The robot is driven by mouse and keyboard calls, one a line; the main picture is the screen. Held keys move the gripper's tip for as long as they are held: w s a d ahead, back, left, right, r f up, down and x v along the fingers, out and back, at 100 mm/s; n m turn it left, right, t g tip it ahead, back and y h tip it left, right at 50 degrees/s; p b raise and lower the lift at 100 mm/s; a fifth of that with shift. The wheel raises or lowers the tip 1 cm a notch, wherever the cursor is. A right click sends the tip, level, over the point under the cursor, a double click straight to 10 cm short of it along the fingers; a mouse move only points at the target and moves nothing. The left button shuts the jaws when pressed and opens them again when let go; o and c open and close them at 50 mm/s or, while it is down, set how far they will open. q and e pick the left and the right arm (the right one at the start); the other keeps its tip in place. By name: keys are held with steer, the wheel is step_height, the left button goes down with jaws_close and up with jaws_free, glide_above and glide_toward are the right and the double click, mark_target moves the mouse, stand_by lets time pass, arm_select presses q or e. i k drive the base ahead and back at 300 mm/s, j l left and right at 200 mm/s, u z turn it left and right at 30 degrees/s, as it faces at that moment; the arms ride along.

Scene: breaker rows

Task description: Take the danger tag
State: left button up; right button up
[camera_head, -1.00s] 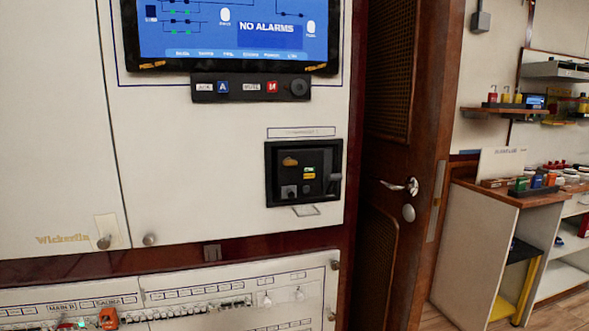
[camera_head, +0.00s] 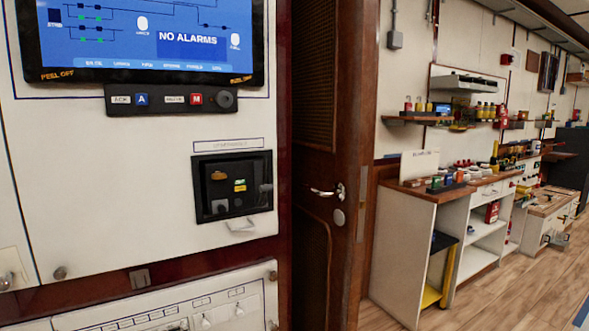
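I cannot make out a danger tag for certain in the head view. Small red and yellow items stand on the far wooden counter (camera_head: 407,192) and on the wall shelf (camera_head: 413,119), too small to tell apart. Neither of my grippers is in view.
A white cabinet with a blue "NO ALARMS" screen (camera_head: 150,35) and a black breaker unit (camera_head: 233,186) fills the left. A brown door (camera_head: 322,190) with a lever handle stands beside it. To the right, wooden floor (camera_head: 500,300) is clear in front of benches and open shelves.

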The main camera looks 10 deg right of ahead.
mark_target(407, 106)
steer(key=z, duration=1.2)
steer(key=i+l+u, duration=0.25)
steer(key=i+l, duration=0.2)
steer(key=i+l+u, duration=0.15)
steer(key=l, duration=0.25)
steer(key=i+l+u, duration=0.25)
steer(key=i+l, duration=0.2)
steer(key=l, duration=0.2)
steer(key=i+l+u, duration=0.15)
steer(key=l, duration=0.2)
steer(key=i+l+u, duration=0.15)
steer(key=l, duration=0.25)
steer(key=i+l+u, duration=0.35)
steer(key=i+l, duration=0.15)
steer(key=i+l+u, duration=0.3)
steer(key=i+l, duration=0.25)
steer(key=l, duration=0.15)
